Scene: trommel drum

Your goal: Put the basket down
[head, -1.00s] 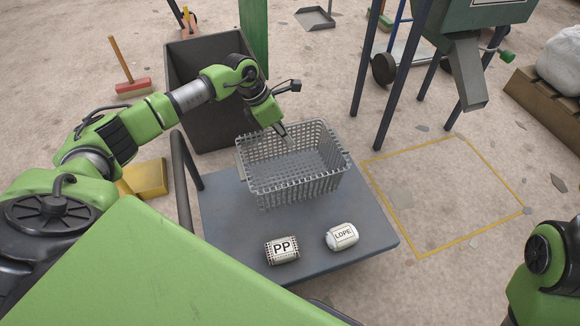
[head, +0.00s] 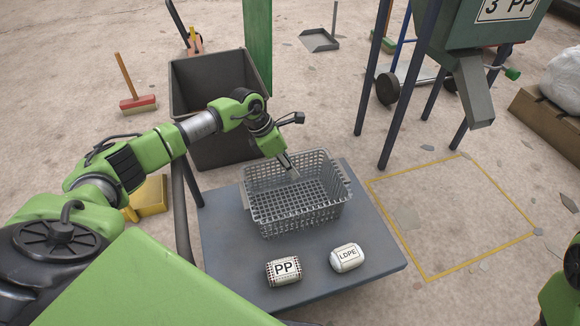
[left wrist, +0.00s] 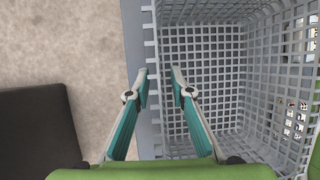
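The grey lattice basket (head: 297,215) is upright and empty, over the back part of the dark grey table (head: 352,290). It looks on or very close to the table top; I cannot tell if it touches. My left gripper (head: 291,170) is at its far rim. My right gripper is out of view; only part of that arm shows at the right edge.
A PP block (head: 284,271) and an LDPE block (head: 346,257) lie on the table in front of the basket. A dark bin (head: 215,130) stands behind. A machine with a chute (head: 472,90) stands at the back right, near a yellow floor outline (head: 428,279).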

